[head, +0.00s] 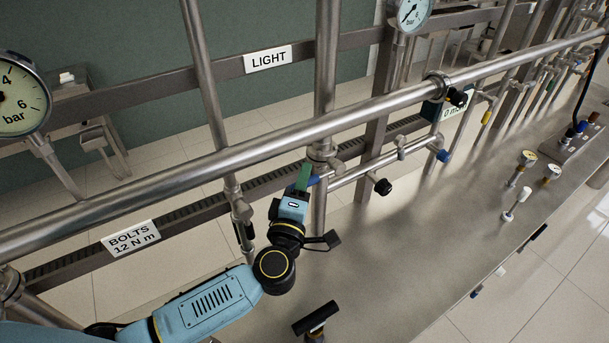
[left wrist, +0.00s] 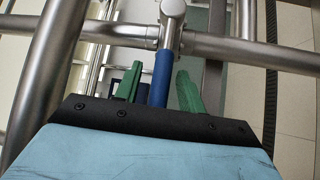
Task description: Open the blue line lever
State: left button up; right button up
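A blue lever handle (left wrist: 161,78) hangs from a metal valve fitting (left wrist: 173,12) on a pipe in the left wrist view. In the head view its blue end (head: 314,180) shows just right of my left gripper (head: 303,178). My left gripper also shows in the left wrist view (left wrist: 159,88), with one green finger on each side of the blue handle. Gaps show between the fingers and the handle, so the gripper is open around it. The handle's lower end is hidden behind the gripper body. My right gripper is not in view.
A thick pipe (head: 290,130) crosses above my left gripper. A black-ended lever (head: 382,187) and another blue-ended lever (head: 444,156) are to the right. A black bar handle (head: 315,318) stands nearer. The grey bench top (head: 420,240) is mostly clear.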

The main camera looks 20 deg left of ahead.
pick_arm(q)
jog(key=shift+w, duration=0.6)
grip_shut()
